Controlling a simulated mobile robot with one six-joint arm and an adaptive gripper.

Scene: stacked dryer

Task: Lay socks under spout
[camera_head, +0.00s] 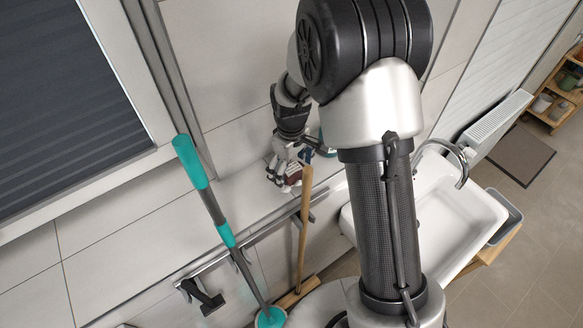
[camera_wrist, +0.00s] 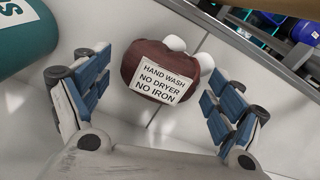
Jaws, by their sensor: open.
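The socks are a dark red bundle (camera_wrist: 152,60) with white ends and a label reading "HAND WASH NO DRYER NO IRON". In the wrist view they lie on a pale ledge between the open blue-padded fingers of my gripper (camera_wrist: 160,88), with gaps on both sides. In the head view my gripper (camera_head: 287,172) is over the ledge by the tiled wall, and a small reddish part of the socks (camera_head: 293,179) shows beside the fingers. The curved metal spout (camera_head: 459,163) stands over the white sink (camera_head: 482,212) to the right, partly behind my arm.
A teal container (camera_wrist: 25,42) stands close to the left finger in the wrist view. A teal-handled mop (camera_head: 212,207) and a wooden-handled broom (camera_head: 303,225) lean in front of the ledge. A dark rail (camera_wrist: 262,55) with blue items lies beyond the socks.

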